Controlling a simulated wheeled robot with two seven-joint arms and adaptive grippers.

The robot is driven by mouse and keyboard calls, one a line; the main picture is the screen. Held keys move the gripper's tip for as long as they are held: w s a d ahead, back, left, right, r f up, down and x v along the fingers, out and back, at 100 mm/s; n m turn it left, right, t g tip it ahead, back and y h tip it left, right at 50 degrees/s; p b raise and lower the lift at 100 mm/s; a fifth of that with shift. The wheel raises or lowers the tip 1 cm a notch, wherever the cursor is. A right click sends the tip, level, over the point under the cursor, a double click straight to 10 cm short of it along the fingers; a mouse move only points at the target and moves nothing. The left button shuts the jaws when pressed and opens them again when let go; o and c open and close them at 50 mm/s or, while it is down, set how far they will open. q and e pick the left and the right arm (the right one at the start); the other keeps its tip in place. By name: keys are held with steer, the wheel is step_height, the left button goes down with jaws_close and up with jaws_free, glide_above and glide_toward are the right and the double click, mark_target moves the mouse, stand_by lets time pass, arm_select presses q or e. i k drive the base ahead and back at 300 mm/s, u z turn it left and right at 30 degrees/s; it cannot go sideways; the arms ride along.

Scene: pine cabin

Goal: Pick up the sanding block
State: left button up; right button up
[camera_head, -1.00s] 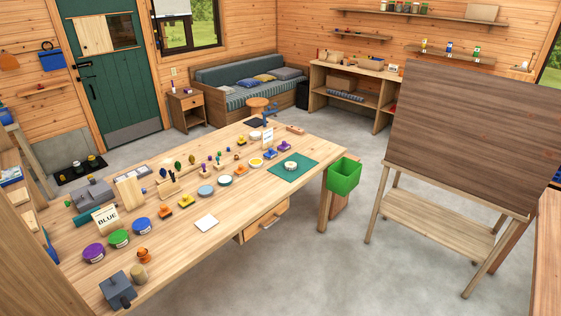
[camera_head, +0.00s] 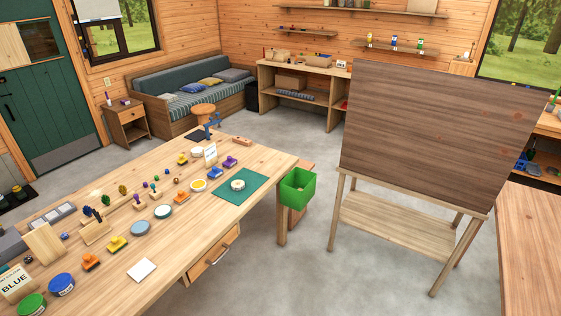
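I cannot make out a sanding block for certain in the head view. The long wooden workbench (camera_head: 180,262) at the left carries several small items, and none of them clearly reads as a sanding block. A wooden block (camera_head: 44,243) stands upright at the bench's left side, behind the white BLUE sign (camera_head: 16,283); I cannot tell what it is for. Neither of my grippers shows in the view.
A green bin (camera_head: 297,188) hangs at the bench's right end. Grey floor (camera_head: 290,285) lies open between bench and easel.

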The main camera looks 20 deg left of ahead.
mark_target(230, 161)
steer(key=z, duration=0.2)
steer(key=i, duration=0.85)
steer(key=u, duration=0.5)
steer(key=i, duration=0.75)
steer(key=u, duration=1.05)
steer(key=i, duration=0.3)
steer(key=u, duration=0.3)
